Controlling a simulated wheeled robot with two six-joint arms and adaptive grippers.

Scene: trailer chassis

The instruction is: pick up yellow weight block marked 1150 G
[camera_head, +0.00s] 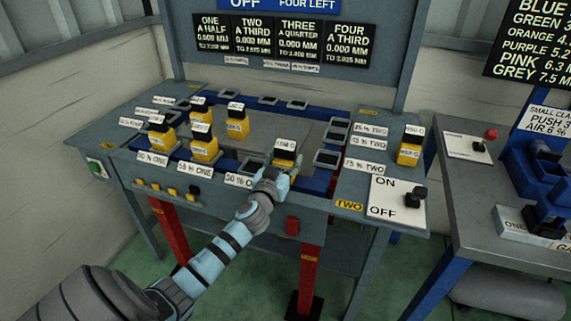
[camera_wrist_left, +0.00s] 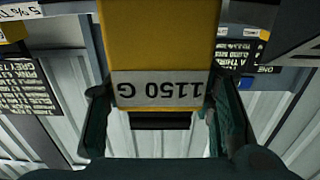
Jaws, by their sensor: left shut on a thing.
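The yellow weight block marked 1150 G fills the upper middle of the left wrist view (camera_wrist_left: 158,45), its label upside down there. My left gripper (camera_wrist_left: 165,125) has a finger on each side of the block and is shut on it. In the head view the block (camera_head: 284,159) shows at the front middle of the grey table, with a white label on its dark top. My left gripper (camera_head: 272,181) reaches it from the front left and hides its lower part. I cannot tell whether the block touches the table. My right gripper is not in view.
Several other yellow blocks stand on the table's left, one of them here (camera_head: 237,124). Another yellow block (camera_head: 409,150) stands at the right. Empty square sockets (camera_head: 327,159) lie near the held block. An ON/OFF lever panel (camera_head: 397,202) is at the front right.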

